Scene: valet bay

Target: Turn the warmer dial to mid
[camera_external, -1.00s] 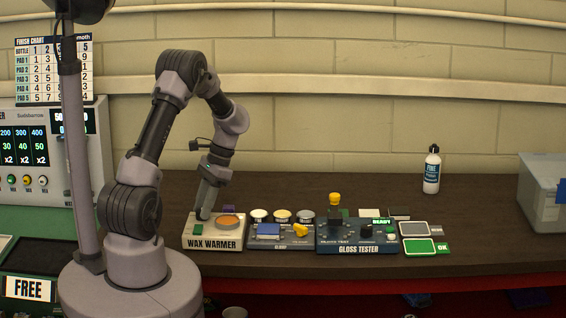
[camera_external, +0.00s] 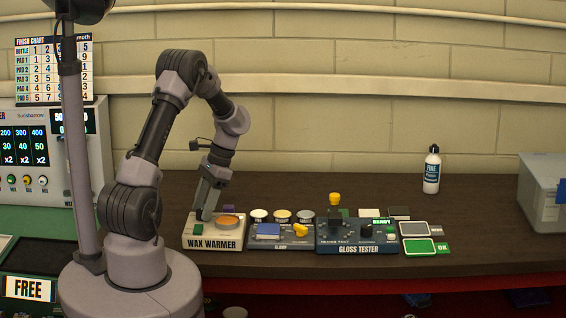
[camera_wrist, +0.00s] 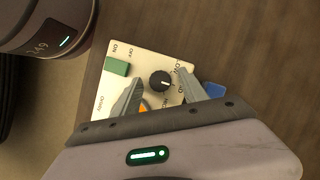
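The wax warmer (camera_external: 215,244) is a cream box on the bench with a green switch (camera_wrist: 117,66) and an orange round top (camera_external: 228,221). Its dial (camera_wrist: 160,81) is a round black knob, seen in the wrist view with a pale pointer mark toward the picture's right. Printed labels ring the dial, some partly hidden by my fingers. My gripper (camera_wrist: 160,75) is open over the warmer, one finger on each side of the dial with gaps visible. I cannot tell whether the fingertips reach down to the dial's height. In the external view my gripper (camera_external: 205,213) hides the dial.
Right of the warmer stand a blue-grey clamp unit (camera_external: 284,245) and the gloss tester (camera_external: 358,249). A white bottle (camera_external: 432,172) and a grey bin (camera_external: 540,190) stand farther right. The back middle of the bench is clear.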

